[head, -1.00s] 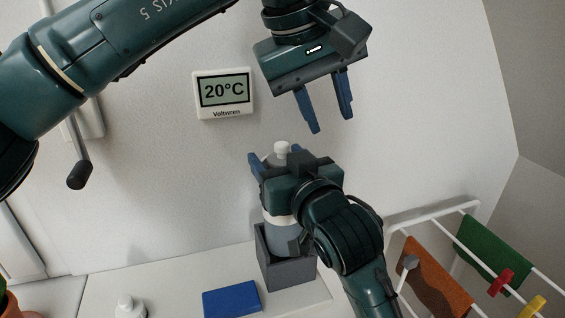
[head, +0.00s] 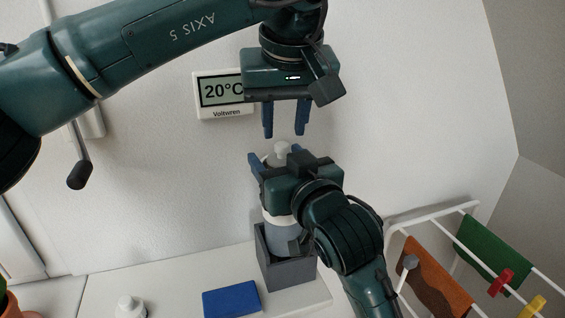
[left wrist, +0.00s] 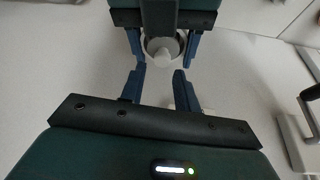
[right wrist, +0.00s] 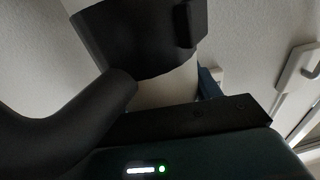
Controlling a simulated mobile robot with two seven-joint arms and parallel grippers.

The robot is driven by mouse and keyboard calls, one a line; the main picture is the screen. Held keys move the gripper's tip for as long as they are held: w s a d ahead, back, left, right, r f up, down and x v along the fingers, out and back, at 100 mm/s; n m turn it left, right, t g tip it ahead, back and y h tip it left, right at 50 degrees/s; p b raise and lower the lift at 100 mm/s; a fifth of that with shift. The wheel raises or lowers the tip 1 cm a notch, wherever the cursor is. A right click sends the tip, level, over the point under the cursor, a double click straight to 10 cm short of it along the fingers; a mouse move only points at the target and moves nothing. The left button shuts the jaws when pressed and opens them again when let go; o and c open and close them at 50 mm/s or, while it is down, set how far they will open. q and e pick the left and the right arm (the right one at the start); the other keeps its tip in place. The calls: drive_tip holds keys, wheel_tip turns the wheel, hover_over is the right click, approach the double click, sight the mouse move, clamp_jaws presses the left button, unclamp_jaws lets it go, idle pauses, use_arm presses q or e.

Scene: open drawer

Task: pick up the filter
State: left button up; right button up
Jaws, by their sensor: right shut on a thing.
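A grey and white bottle-like container with a white knob on top (head: 282,149) stands upright in a grey open box (head: 289,274). I take it to be the filter, but cannot be sure. My right gripper (head: 277,165) is shut around its upper part and hides much of it. In the right wrist view its white body (right wrist: 165,88) shows below a dark grey collar. My left gripper (head: 284,133) is open and empty just above the knob, fingers pointing down. In the left wrist view the knob (left wrist: 166,57) lies beyond the gap between the left fingers, not touched.
A blue block (head: 231,299) and a small white object (head: 130,307) are on the white surface. A drying rack with coloured cloths (head: 434,277) stands at the right.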

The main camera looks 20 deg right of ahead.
sight(282, 143)
use_arm(q)
drive_tip(key=shift+x, duration=1.95)
drive_tip(key=shift+s+a, duration=0.15)
drive_tip(key=shift+c, duration=0.5)
clamp_jaws()
